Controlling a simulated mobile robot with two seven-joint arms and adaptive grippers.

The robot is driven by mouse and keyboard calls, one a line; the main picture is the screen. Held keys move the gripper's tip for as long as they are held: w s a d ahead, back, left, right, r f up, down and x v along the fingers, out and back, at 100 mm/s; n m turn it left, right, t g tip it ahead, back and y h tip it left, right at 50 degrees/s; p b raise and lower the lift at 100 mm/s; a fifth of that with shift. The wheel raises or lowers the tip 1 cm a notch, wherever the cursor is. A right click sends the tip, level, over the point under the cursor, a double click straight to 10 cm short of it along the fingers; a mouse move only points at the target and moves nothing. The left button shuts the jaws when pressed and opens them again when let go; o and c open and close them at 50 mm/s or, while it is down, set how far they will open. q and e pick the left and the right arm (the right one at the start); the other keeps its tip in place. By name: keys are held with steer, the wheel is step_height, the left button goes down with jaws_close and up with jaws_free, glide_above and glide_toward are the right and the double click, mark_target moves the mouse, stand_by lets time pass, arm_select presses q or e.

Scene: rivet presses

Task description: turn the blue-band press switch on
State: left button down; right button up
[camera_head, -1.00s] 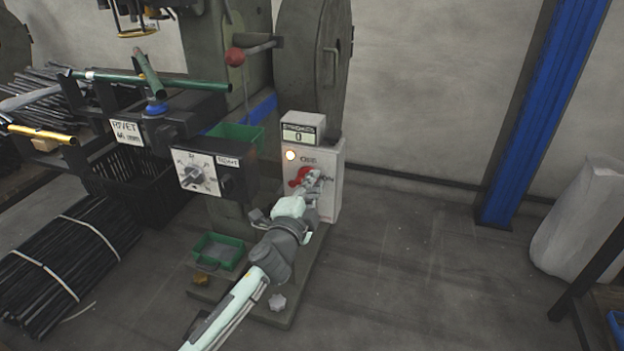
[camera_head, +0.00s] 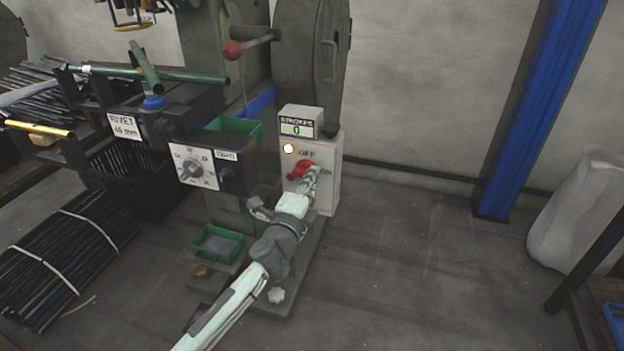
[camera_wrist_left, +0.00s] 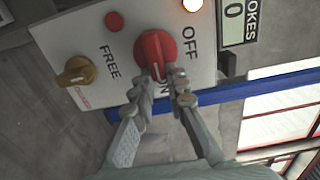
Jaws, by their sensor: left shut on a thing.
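The red rotary switch (camera_head: 299,170) sits on the pale control box (camera_head: 327,187) of the press, which carries a blue band (camera_head: 262,103). A lamp (camera_wrist_left: 192,4) above is lit. My right gripper is not in view.
A yellow "FREE" knob (camera_wrist_left: 76,72) and a small red button (camera_wrist_left: 114,21) share the panel. The stroke counter (camera_head: 299,129) reads 0. A dial box (camera_head: 205,172) and a green tray (camera_head: 217,244) stand to the left.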

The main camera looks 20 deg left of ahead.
arm_select(q)
steer(key=c, duration=1.5)
jaws_free()
steer(key=shift+c, duration=0.2)
steer(key=s, duration=1.2)
steer(key=shift+a, duration=0.2)
